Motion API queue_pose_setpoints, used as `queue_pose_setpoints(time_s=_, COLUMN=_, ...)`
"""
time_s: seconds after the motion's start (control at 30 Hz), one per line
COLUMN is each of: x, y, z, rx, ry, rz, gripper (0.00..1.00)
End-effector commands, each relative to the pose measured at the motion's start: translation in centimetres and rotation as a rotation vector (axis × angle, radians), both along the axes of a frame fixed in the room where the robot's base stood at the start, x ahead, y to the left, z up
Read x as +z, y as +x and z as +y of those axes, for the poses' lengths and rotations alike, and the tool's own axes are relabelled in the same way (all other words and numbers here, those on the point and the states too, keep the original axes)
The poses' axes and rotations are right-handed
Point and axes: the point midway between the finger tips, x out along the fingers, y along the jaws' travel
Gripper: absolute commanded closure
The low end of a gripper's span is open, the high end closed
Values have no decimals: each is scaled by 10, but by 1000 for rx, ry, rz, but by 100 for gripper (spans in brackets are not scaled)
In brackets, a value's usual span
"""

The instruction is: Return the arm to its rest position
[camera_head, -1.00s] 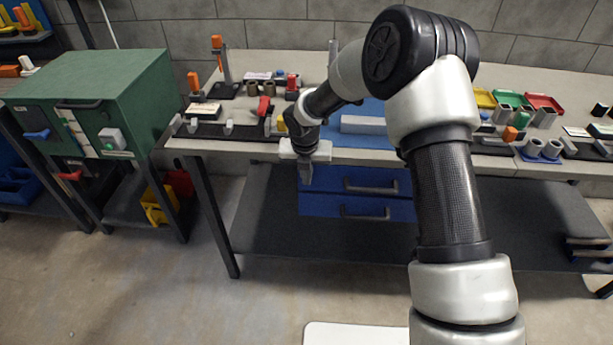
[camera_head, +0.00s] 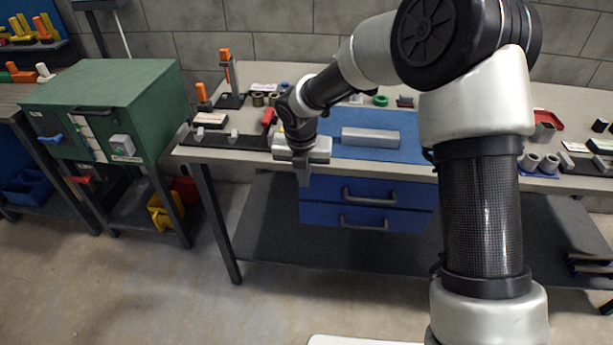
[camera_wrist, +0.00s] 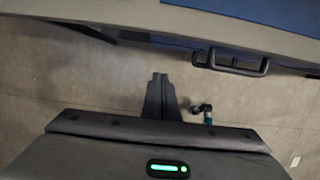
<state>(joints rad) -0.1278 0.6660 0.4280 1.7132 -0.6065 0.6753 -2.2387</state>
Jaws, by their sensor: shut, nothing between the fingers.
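Blue drawers (camera_head: 366,190) with dark handles hang under the bench; one handle (camera_wrist: 232,63) shows in the wrist view. A grey bar (camera_head: 370,138) lies on a blue mat (camera_head: 405,152). A green cabinet (camera_head: 100,110) stands left.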

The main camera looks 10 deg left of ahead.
Motion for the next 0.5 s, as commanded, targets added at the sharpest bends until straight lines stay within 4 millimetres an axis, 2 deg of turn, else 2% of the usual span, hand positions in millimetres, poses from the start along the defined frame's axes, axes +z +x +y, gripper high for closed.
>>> queue_pose_setpoints(time_s=0.17, x=5, y=-1, z=-1, rx=-4, ry=0, rz=0, gripper=100)
queue_pose_setpoints(time_s=0.27, x=22, y=-2, z=-9, rx=-70, ry=7, rz=-13, gripper=100)
queue_pose_setpoints(time_s=0.37, x=65, y=-9, z=-32, rx=-256, ry=29, rz=-42, gripper=100)
queue_pose_setpoints(time_s=0.5, x=150, y=-37, z=-85, rx=-710, ry=114, rz=-111, gripper=100)
